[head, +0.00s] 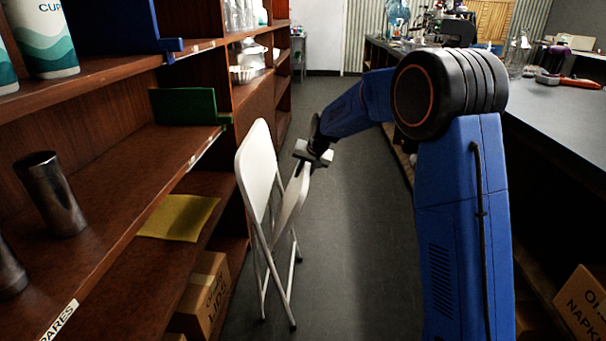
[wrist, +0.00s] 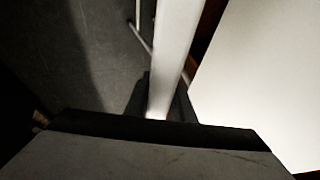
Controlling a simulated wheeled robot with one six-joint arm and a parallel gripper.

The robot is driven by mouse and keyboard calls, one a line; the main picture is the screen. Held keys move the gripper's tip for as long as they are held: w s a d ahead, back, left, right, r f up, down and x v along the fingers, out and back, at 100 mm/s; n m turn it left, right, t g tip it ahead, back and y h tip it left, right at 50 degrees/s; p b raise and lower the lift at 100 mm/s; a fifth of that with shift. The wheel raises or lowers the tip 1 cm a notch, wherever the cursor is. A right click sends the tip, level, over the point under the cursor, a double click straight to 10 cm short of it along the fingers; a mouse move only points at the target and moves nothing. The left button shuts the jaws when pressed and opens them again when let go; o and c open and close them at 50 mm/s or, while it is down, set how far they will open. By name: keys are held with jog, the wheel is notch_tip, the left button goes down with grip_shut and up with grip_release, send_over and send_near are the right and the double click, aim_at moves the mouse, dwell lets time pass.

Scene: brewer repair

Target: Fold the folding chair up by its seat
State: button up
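The white folding chair (head: 257,176) stands in the aisle beside the left shelf, its legs close together in a narrow shape. Its backrest faces left, and its seat (head: 291,204) is tilted up steeply, near the backrest. My gripper (head: 309,161) is at the upper edge of the seat. In the wrist view the seat's edge (wrist: 174,55) runs between the two dark fingers (wrist: 163,105), which sit on either side of it. The fingers look closed on it, though their contact faces are hidden. A broad white surface, likely the backrest (wrist: 262,85), fills the right of the wrist view.
A wooden shelf (head: 110,215) with a metal cup (head: 50,193), yellow cloth (head: 179,217) and a cardboard box (head: 205,295) borders the left. A dark counter (head: 556,110) runs along the right. The grey aisle floor (head: 345,235) is clear.

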jog(key=o, duration=0.3)
jog(key=shift+f, duration=0.35)
jog(key=shift+r, duration=0.15)
jog(key=shift+a+r+v, duration=0.1)
jog(key=shift+a+v, duration=0.15)
jog(key=shift+v, duration=3.1)
jog(key=shift+a+r+v, duration=0.1)
jog(key=shift+a+v, duration=0.1)
jog(key=shift+v, duration=3.15)
jog(key=shift+a+v, duration=0.25)
jog(key=shift+v, duration=3.05)
jog(key=v, duration=1.7)
jog(key=shift+s+d+r, duration=0.1)
jog(key=shift+r, duration=0.05)
jog(key=shift+s, duration=0.1)
